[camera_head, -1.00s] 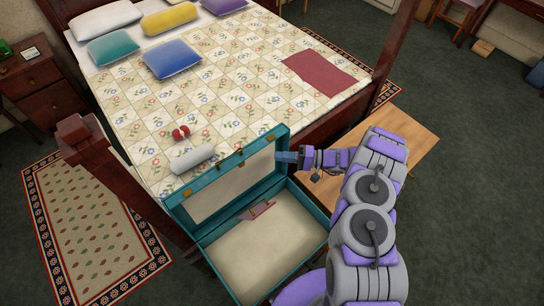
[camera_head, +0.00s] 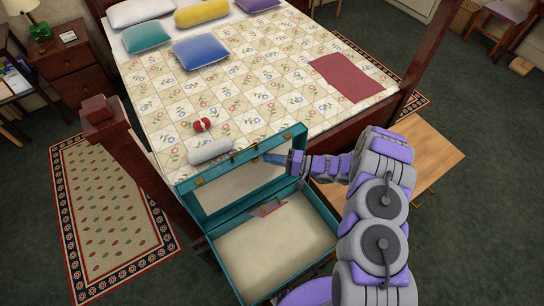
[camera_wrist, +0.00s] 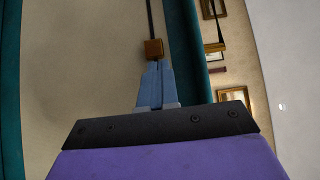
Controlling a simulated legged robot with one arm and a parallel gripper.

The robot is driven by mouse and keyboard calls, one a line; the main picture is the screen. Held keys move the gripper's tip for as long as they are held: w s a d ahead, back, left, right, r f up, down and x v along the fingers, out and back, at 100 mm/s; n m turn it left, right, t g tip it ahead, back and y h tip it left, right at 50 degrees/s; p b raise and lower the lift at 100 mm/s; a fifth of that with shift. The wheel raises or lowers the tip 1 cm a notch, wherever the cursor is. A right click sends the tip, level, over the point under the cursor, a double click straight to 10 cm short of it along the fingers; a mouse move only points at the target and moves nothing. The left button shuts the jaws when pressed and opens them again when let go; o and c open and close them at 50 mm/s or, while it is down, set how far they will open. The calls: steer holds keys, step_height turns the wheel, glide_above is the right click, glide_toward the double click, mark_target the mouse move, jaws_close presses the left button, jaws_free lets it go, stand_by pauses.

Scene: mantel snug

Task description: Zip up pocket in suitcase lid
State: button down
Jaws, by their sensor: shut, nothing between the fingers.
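A teal suitcase (camera_head: 328,213) lies open, its lid (camera_head: 187,198) raised, with a cream inner panel (camera_head: 225,190). In the wrist view the lid's cream lining (camera_wrist: 80,70) fills the left, with a dark zip line (camera_wrist: 150,15) running up from a small brown zip pull (camera_wrist: 154,48). My gripper (camera_head: 268,159) is in front of the right part of the lid panel. In the wrist view its blue fingers (camera_wrist: 155,66) are together, tips just below the pull. I cannot tell whether they touch it. The pull is too small to make out in the head view.
A bed with a floral quilt (camera_head: 235,95) stands behind the suitcase. A white roll (camera_head: 210,151) and a red object (camera_head: 202,125) lie on it near the lid. A red flat item (camera_head: 268,208) lies in the suitcase base. A wooden bench (camera_head: 425,150) is at right.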

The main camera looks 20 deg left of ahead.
steer(key=s+a+b, duration=0.5)
steer(key=s+a, duration=0.3)
steer(key=s, duration=0.1)
steer(key=shift+s+a+b, duration=0.15)
steer(key=shift+s+b, duration=0.05)
steer(key=shift+b, duration=0.15)
